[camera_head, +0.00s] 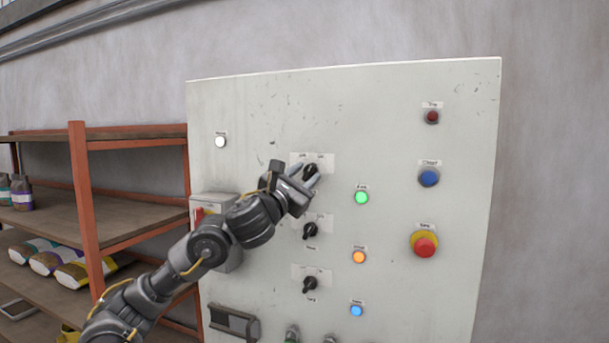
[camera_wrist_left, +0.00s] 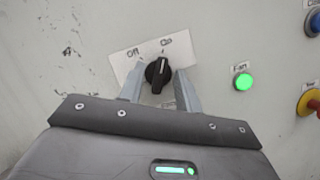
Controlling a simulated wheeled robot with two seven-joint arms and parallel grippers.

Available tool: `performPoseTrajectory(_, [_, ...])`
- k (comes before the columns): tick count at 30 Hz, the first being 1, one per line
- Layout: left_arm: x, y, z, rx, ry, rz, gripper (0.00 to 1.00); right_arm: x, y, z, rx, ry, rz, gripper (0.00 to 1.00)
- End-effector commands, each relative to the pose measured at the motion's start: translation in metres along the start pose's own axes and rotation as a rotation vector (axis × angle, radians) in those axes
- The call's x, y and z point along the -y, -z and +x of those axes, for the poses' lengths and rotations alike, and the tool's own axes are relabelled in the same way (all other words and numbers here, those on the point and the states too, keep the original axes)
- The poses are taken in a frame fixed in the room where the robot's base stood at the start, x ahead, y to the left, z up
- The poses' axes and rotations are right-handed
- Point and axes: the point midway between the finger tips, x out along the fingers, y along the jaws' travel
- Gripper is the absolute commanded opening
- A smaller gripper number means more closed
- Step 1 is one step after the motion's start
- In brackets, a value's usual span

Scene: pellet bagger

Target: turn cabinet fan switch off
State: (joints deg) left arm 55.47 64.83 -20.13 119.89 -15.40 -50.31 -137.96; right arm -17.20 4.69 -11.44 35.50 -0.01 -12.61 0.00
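The top black rotary switch (camera_head: 310,169) is on the grey cabinet door, with a white plate behind it. In the left wrist view, the switch (camera_wrist_left: 157,76) has "Off" at upper left and "On" at upper right, and its white mark points up and slightly right, toward "On". My left gripper (camera_head: 304,176) is at this switch. Its fingers (camera_wrist_left: 160,84) stand open on either side of the knob, with narrow gaps. A lit green lamp (camera_head: 361,197), labelled "Fan" in the left wrist view (camera_wrist_left: 242,82), is to the right. My right gripper is out of view.
Two more black switches, middle (camera_head: 310,231) and lower (camera_head: 310,285), sit below. A red mushroom button (camera_head: 425,246), blue button (camera_head: 429,177) and orange lamp (camera_head: 358,257) are to the right. A grey box (camera_head: 222,207) protrudes behind my left arm. Shelves (camera_head: 77,210) stand left.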

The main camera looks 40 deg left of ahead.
Motion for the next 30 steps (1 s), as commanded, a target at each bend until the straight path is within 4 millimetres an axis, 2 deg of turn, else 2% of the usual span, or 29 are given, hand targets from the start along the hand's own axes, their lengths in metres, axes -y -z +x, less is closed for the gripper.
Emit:
performPoseTrajectory(2, [0.000, 0.000, 0.000, 0.000, 0.000, 0.000, 0.34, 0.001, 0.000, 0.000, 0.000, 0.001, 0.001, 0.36])
performPoseTrajectory(10, [0.000, 0.000, 0.000, 0.000, 0.000, 0.000, 0.00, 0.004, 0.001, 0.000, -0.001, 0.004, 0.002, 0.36])
performPoseTrajectory(20, [0.001, 0.001, -0.001, 0.001, -0.009, -0.022, 0.00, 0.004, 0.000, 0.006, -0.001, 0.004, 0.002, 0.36])
performPoseTrajectory(26, [0.004, 0.003, -0.002, 0.004, -0.044, -0.107, 0.00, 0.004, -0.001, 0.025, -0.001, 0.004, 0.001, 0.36])
performPoseTrajectory(30, [0.005, 0.004, -0.003, 0.006, -0.086, -0.208, 0.00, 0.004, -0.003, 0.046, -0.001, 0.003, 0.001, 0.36])
